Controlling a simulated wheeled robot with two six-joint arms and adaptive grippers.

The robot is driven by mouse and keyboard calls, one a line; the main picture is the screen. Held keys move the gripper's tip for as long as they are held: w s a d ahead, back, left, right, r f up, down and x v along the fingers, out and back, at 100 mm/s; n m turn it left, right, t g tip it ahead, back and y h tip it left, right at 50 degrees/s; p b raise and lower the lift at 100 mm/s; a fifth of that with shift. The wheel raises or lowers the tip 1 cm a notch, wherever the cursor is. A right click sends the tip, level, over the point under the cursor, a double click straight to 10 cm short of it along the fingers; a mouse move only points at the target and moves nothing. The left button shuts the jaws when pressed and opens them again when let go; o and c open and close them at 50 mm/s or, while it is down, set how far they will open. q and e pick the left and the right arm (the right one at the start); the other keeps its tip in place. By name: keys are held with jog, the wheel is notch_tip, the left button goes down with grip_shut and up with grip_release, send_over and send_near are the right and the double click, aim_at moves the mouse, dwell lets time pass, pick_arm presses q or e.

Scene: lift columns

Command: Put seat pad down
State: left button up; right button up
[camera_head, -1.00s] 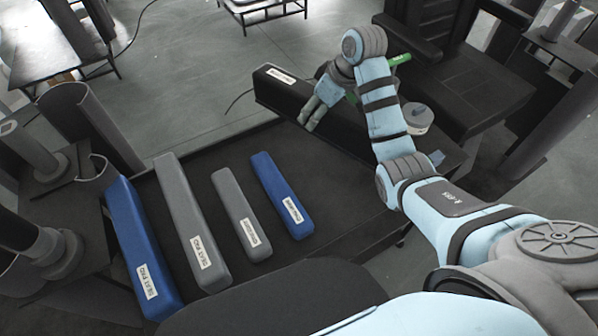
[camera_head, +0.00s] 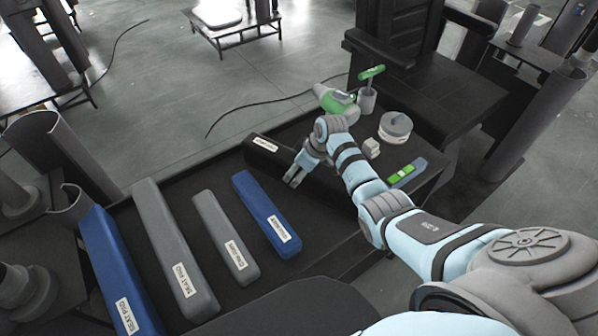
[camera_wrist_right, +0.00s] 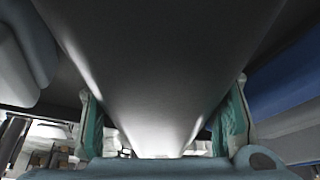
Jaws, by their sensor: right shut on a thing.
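A long black pad (camera_head: 270,160) with a white label near its far left end lies across the back part of the dark table. My right gripper (camera_head: 295,181) is shut on this black pad, fingers pointing down on its sides. In the right wrist view the pad (camera_wrist_right: 160,60) fills the middle between the two fingers. I cannot tell whether its underside touches the table. A blue pad (camera_head: 112,265) and a grey pad (camera_head: 170,245), both labelled seat pad, lie in a row at the left. My left gripper is out of view.
A shorter grey pad (camera_head: 222,232) and a shorter blue pad (camera_head: 262,212) lie beside them. At the table's right are a round grey container (camera_head: 396,126), a small white block (camera_head: 371,148), a green-and-blue item (camera_head: 407,173) and a grey cup (camera_head: 367,101). Grey half-cylinders stand at the left.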

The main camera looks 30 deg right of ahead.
jog(key=o, duration=1.3)
jog(key=p+v, duration=0.3)
jog(key=v, duration=0.9)
jog(key=shift+s+r, duration=0.1)
